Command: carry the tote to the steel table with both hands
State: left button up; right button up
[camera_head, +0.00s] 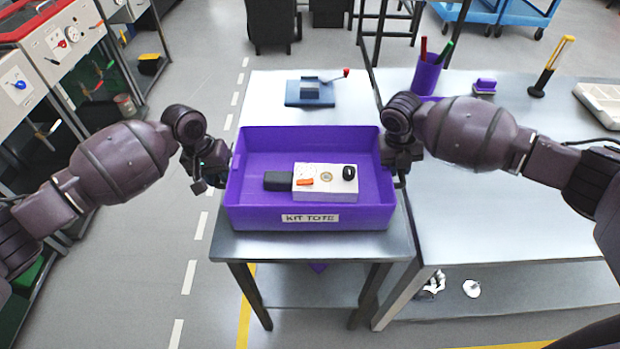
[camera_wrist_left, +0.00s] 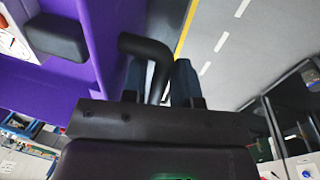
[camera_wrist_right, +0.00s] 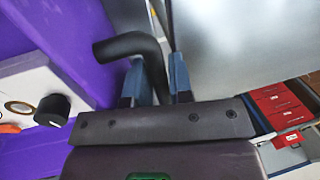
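The purple tote (camera_head: 311,218), labelled KIT TOTE, is level at the front of a narrow steel-topped bench (camera_head: 270,100); I cannot tell if it touches the top. In it lies a white block with a black end (camera_head: 325,180). My left gripper (camera_head: 214,160) is at its left side, with the fingers (camera_wrist_left: 160,80) closed around a bent black handle (camera_wrist_left: 145,47). My right gripper (camera_head: 395,158) is at its right side, with the fingers (camera_wrist_right: 157,80) closed around the other black handle (camera_wrist_right: 125,46). A wide steel table (camera_head: 490,190) stands at the right.
A blue fixture (camera_head: 310,93) sits on the bench behind the tote. A purple pen cup (camera_head: 426,75), a small purple part (camera_head: 485,86), a yellow-handled tool (camera_head: 551,66) and a white tray (camera_head: 600,100) stand towards the wide table's back. Its front is clear. Machines line the left.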

pick_arm(q)
grip_shut()
pick_arm(e)
grip_shut()
pick_arm(q)
jog(key=shift+w+r, duration=0.1)
pick_arm(e)
jog(key=shift+r, duration=0.1)
